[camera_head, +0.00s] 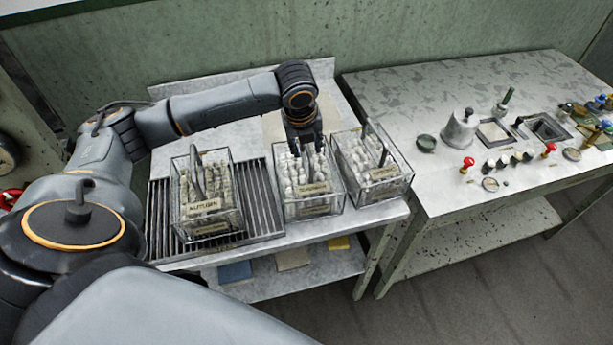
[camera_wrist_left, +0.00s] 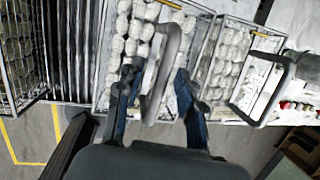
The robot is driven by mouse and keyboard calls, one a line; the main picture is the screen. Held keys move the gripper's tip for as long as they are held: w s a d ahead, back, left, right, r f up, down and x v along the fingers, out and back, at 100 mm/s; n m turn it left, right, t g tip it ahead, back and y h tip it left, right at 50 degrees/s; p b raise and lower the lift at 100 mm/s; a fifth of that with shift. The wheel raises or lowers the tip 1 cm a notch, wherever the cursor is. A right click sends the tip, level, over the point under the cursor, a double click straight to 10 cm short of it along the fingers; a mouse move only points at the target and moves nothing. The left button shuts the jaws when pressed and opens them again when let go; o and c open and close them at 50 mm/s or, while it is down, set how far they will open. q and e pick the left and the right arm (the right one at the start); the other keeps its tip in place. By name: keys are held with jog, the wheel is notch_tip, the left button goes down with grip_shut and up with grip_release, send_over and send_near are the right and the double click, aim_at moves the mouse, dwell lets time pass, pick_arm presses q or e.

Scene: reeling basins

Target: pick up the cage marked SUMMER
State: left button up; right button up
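Three wire cages filled with white cocoons stand on the left table. The left cage (camera_head: 209,224) has a label that looks like AUTUMN. The labels of the middle cage (camera_head: 313,211) and right cage (camera_head: 383,192) are too small to read, so I cannot tell which is SUMMER. My left gripper (camera_head: 305,146) points down over the middle cage. In the left wrist view, my left gripper (camera_wrist_left: 157,76) is open, with its fingers on either side of the middle cage's handle (camera_wrist_left: 163,72). I cannot tell whether they touch it. My right gripper is out of view.
The left cage stands on a dark slatted rack (camera_head: 262,205). The right cage is close beside the middle one. The right table (camera_head: 440,185) holds a metal cone (camera_head: 459,132), a square basin (camera_head: 546,127) and several small coloured-knobbed items. A wall runs behind both tables.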

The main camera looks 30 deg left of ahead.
pick_arm(q)
grip_shut()
jog(key=shift+w+r, duration=0.1)
